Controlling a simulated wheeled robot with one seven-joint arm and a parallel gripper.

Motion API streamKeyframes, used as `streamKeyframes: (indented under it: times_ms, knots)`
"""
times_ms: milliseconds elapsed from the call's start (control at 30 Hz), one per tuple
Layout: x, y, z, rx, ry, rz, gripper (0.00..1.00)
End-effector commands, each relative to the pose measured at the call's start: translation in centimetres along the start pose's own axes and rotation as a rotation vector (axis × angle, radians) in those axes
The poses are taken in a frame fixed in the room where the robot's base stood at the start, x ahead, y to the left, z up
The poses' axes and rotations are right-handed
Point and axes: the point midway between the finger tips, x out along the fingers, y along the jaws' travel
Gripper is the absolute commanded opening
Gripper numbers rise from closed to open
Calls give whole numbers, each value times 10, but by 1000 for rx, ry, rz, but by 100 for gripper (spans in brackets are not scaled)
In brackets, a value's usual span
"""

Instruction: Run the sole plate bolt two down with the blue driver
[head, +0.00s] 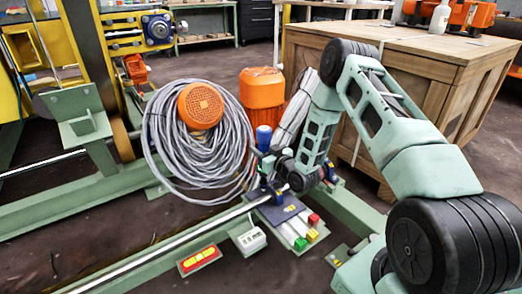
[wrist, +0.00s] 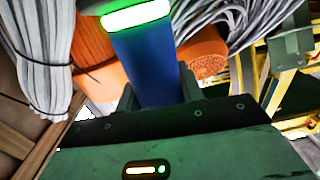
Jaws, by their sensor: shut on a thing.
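The blue driver (head: 264,133) stands about upright in my gripper (head: 268,163), above the green frame rail. In the wrist view the blue driver (wrist: 146,65) is a blue cylinder with a glowing green ring near its top end. My gripper (wrist: 158,92) is shut on it, with a dark finger on each side. The driver's working end is hidden by my gripper. I cannot make out bolt two. A small green plate (head: 343,254) lies at the foot of the frame, but I cannot tell whether it is the sole plate.
A grey cable coil (head: 205,150) with an orange motor end (head: 201,106) stands left of my gripper. An orange housing (head: 262,90) is behind it. A dark mat (head: 279,209), a white meter (head: 251,240) and a yellow-red bar (head: 199,259) lie in front. A wooden crate (head: 400,70) stands behind my arm.

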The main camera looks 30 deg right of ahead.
Motion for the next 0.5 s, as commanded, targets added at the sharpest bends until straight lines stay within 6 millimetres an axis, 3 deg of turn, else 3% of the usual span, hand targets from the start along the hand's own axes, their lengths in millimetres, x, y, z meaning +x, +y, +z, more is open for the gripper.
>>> streamKeyframes:
  times_ms: [500]
  knots:
    - [1,0,-31,-2,8,0,8]
